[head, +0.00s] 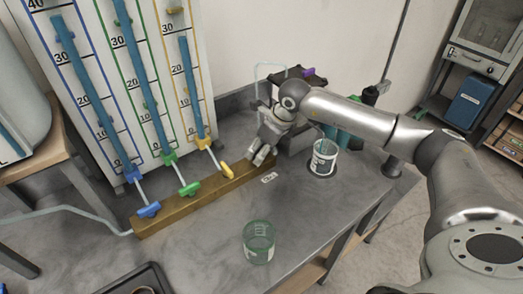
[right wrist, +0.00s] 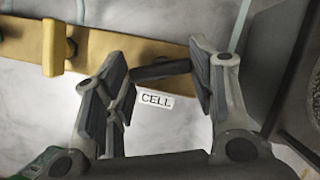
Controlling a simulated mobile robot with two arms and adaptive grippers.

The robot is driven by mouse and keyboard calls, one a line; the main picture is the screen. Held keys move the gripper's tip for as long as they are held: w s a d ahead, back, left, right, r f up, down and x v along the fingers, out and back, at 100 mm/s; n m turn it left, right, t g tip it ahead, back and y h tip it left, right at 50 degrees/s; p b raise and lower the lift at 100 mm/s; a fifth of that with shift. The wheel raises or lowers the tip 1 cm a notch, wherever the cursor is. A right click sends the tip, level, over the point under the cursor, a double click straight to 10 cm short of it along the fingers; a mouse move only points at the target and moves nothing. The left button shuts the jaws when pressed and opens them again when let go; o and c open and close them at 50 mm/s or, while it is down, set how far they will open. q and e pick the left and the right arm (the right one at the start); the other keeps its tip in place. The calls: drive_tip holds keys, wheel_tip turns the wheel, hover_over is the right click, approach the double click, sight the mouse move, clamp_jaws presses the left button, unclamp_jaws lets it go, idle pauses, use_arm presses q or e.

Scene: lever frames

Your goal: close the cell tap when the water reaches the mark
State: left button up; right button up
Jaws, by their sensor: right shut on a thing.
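My right gripper (head: 262,155) is at the right end of the wooden tap block (head: 180,201). In the right wrist view my gripper (right wrist: 160,85) has its fingers on both sides of a dark tap handle (right wrist: 160,71), shut on it. A label reading CELL (right wrist: 155,99) lies just in front of that handle; it also shows in the head view (head: 269,178). The tap's body is mostly hidden by the gripper. The water level and the mark at the cell cannot be made out. My left gripper is not in view.
Blue (head: 148,209), green (head: 189,188) and yellow (head: 227,170) taps sit on the block below a scaled board (head: 108,95). A white-banded beaker (head: 323,157) stands right of my gripper, a green-marked beaker (head: 258,242) in front. The bench (head: 200,255) between is clear.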

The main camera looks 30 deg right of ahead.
drive_tip(key=m+h+b, duration=0.1)
drive_tip(key=m+b, duration=0.1)
drive_tip(key=m, duration=0.1)
drive_tip(key=shift+a, duration=0.15)
drive_tip(key=shift+m+t+h+b, duration=0.3)
drive_tip(key=shift+m+h+b, duration=0.1)
drive_tip(key=shift+m+b, duration=0.25)
drive_tip(key=o, duration=1)
